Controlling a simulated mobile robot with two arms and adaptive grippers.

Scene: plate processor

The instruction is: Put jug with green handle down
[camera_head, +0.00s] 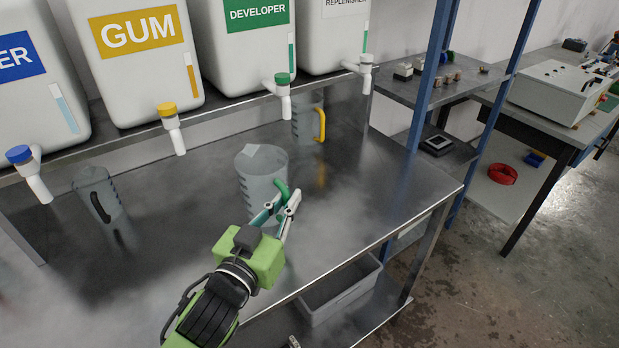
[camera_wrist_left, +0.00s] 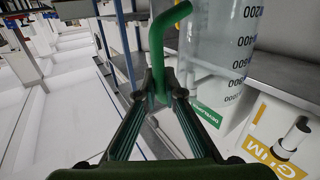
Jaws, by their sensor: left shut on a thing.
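The jug with green handle (camera_head: 258,168) is a clear, grey-tinted measuring jug at the middle of the metal table. My left gripper (camera_head: 287,203) is shut on its green handle, at the jug's lower right side. In the left wrist view the green handle (camera_wrist_left: 157,60) runs between the fingers, and the jug's marked wall (camera_wrist_left: 220,50) rises at the right. I cannot tell whether the jug's base touches the table or is a little above it. My right gripper is not in view.
A jug with yellow handle (camera_head: 305,120) stands behind, and a jug with black handle (camera_head: 95,192) at the left. White canisters with taps, such as the GUM one (camera_head: 140,80), line the shelf behind. The tabletop (camera_head: 365,190) is clear to the right.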

